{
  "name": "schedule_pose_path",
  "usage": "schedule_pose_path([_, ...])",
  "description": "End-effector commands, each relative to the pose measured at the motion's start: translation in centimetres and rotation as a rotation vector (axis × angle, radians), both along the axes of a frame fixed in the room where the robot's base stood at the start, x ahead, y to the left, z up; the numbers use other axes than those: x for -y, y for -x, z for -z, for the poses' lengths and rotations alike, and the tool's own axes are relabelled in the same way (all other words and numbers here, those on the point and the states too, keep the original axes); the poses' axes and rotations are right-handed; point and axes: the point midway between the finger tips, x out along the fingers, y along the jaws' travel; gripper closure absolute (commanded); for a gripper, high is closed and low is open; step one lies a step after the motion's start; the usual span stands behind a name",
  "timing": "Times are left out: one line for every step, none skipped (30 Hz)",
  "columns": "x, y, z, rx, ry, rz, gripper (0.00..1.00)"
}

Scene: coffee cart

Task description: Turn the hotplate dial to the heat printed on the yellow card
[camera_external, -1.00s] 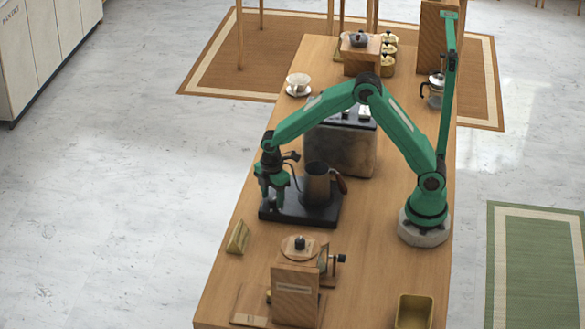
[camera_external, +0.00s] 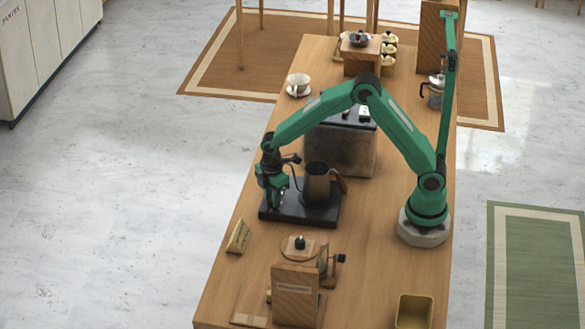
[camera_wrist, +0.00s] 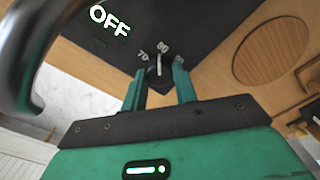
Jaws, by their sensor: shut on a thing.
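The black hotplate (camera_external: 300,217) sits on the cart with a grey metal kettle (camera_external: 318,186) on it. My gripper (camera_external: 274,203) points down at the hotplate's left part. In the wrist view my gripper (camera_wrist: 160,76) is shut on the dial (camera_wrist: 157,72), one finger on each side. The dial carries a pale pointer line. A white OFF print shows on the hotplate (camera_wrist: 160,28). The yellow card (camera_external: 238,237) stands near the cart's left edge; its print is too small to read.
A wooden grinder (camera_external: 295,290) stands at the cart's front. A dark box-shaped machine (camera_external: 340,149) stands behind the kettle. A white cup (camera_external: 299,82) on a saucer is farther back. A yellow bin (camera_external: 414,311) sits at the front right.

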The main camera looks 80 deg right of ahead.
Motion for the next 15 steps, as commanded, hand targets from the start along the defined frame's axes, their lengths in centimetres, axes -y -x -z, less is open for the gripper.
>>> schedule_pose_path([0.00, 0.00, -0.03, 0.000, 0.000, 0.030, 0.94])
schedule_pose_path([0.00, 0.00, -0.04, 0.000, 0.000, 0.049, 0.94])
schedule_pose_path([0.01, -0.01, -0.04, 0.000, 0.000, 0.074, 0.94])
schedule_pose_path([0.01, -0.01, -0.04, 0.000, 0.000, 0.093, 0.94])
schedule_pose_path([0.01, -0.01, -0.04, 0.000, 0.000, 0.108, 0.94])
schedule_pose_path([0.01, -0.01, -0.04, 0.000, 0.000, 0.128, 0.94])
schedule_pose_path([0.01, -0.02, -0.04, 0.000, 0.000, 0.140, 0.94])
schedule_pose_path([0.01, -0.02, -0.05, 0.000, 0.000, 0.150, 0.94])
schedule_pose_path([0.01, -0.02, -0.05, 0.000, 0.000, 0.160, 0.94])
schedule_pose_path([0.01, -0.02, -0.05, 0.000, 0.000, 0.164, 0.94])
schedule_pose_path([0.01, -0.02, -0.05, 0.000, 0.000, 0.167, 0.94])
schedule_pose_path([0.01, -0.02, -0.05, 0.000, 0.000, 0.169, 0.94])
schedule_pose_path([0.01, -0.02, -0.05, 0.000, 0.000, 0.170, 0.94])
schedule_pose_path([0.01, -0.02, -0.05, 0.000, 0.000, 0.169, 0.94])
schedule_pose_path([0.01, -0.02, -0.06, 0.000, 0.000, 0.169, 0.94])
